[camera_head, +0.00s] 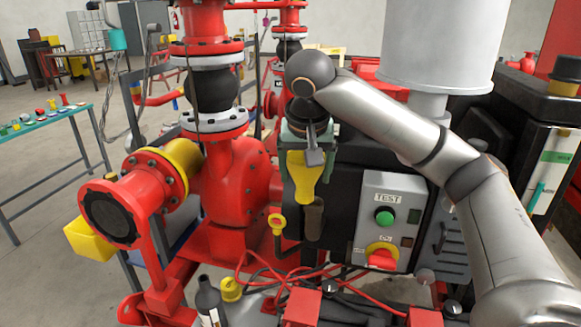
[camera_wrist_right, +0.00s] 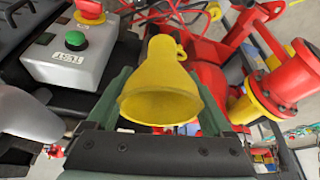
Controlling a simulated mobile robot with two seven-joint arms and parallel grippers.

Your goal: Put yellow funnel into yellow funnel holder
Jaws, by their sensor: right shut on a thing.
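The yellow funnel (camera_head: 302,178) hangs below my right gripper (camera_head: 308,150) in the head view, wide end up and narrow end down. In the right wrist view the funnel (camera_wrist_right: 163,85) sits between the green fingers of my right gripper (camera_wrist_right: 160,98), which is shut on it. The funnel is in front of the dark pump housing, apart from the floor. The funnel's spout end is above the ring's level. My left gripper is not in view.
A grey control box (camera_head: 386,220) with a green button and red knob is right of the funnel. Red pump pipework (camera_head: 235,185) stands to the left. Red cables and a yellow-capped part (camera_head: 231,289) are low in front. A work table (camera_head: 45,120) is far left.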

